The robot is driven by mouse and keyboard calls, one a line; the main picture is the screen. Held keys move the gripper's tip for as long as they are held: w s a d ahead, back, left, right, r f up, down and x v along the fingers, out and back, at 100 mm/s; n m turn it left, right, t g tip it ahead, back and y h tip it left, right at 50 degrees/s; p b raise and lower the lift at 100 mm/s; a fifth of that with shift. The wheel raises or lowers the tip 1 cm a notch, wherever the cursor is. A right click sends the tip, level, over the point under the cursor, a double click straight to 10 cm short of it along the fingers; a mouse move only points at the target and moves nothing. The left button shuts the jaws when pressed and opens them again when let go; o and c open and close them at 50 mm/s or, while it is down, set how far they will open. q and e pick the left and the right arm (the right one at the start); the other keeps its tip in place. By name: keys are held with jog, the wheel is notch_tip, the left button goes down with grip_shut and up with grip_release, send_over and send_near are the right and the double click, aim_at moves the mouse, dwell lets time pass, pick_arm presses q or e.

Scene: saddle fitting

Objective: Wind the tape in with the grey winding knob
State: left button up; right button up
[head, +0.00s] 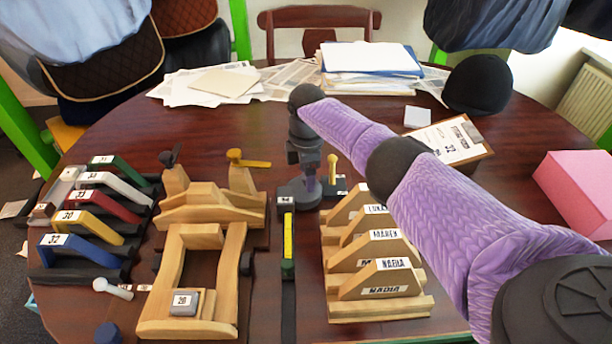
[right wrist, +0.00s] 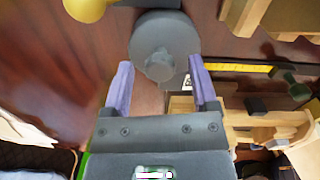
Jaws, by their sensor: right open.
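The grey winding knob (right wrist: 160,66) sits on a round grey drum (right wrist: 165,32) in the right wrist view. In the head view the grey housing (head: 291,193) shows under my gripper, and the knob is mostly hidden. My right gripper (head: 311,182) points down over it. In the right wrist view its two purple fingers (right wrist: 160,75) are open, one on each side of the knob, with gaps visible; I cannot tell their depth around it. The yellow tape (head: 288,235) lies pulled out along a dark track, with a dark green end piece (head: 288,268). My left gripper is not in view.
A yellow-knobbed lever (head: 332,168) stands close right of the housing. A wooden rack of name-labelled blocks (head: 375,308) is right of the track. A wooden saddle frame (head: 153,310) is left. Coloured numbered pieces (head: 80,250) lie far left. Papers (head: 215,82) cover the back.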

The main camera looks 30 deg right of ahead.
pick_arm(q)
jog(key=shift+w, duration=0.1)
pick_arm(e)
jog(key=c, duration=0.7)
jog(key=shift+c, duration=1.2)
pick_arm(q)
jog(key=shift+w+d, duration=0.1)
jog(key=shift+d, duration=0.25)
pick_arm(e)
grip_shut()
